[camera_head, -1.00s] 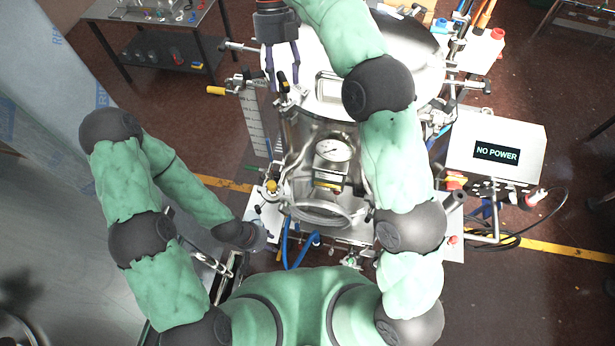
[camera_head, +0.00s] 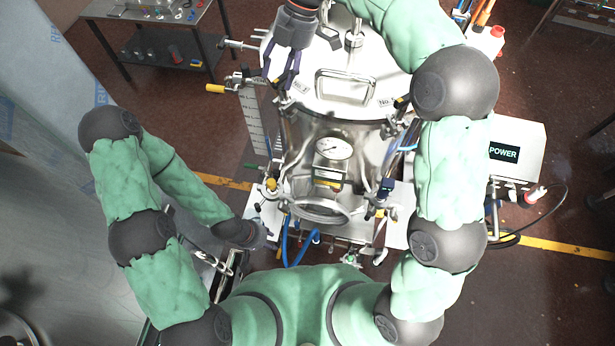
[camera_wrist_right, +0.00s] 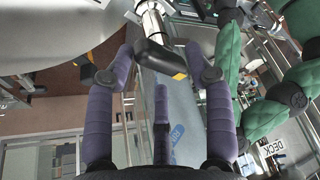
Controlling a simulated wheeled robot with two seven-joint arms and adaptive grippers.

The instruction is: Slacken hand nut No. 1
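A steel vessel with a round lid (camera_head: 322,95) stands in the middle of the head view. A black hand nut with a yellow end shows in the right wrist view (camera_wrist_right: 162,62), on a steel clamp at the lid's edge; its number is not readable. My right gripper (camera_head: 281,84) is at the lid's left front edge, close to this nut. In the right wrist view my right gripper (camera_wrist_right: 159,52) has its purple fingers spread on either side of the nut, with gaps visible. My left gripper (camera_head: 264,236) is low beside the vessel's left front, its fingers hard to make out.
Another dark hand nut (camera_head: 402,103) sits at the lid's right edge. A display box (camera_head: 515,150) stands right, partly behind my right arm. Blue hoses (camera_head: 300,248) hang in front. A side table (camera_head: 160,12) is at the back left.

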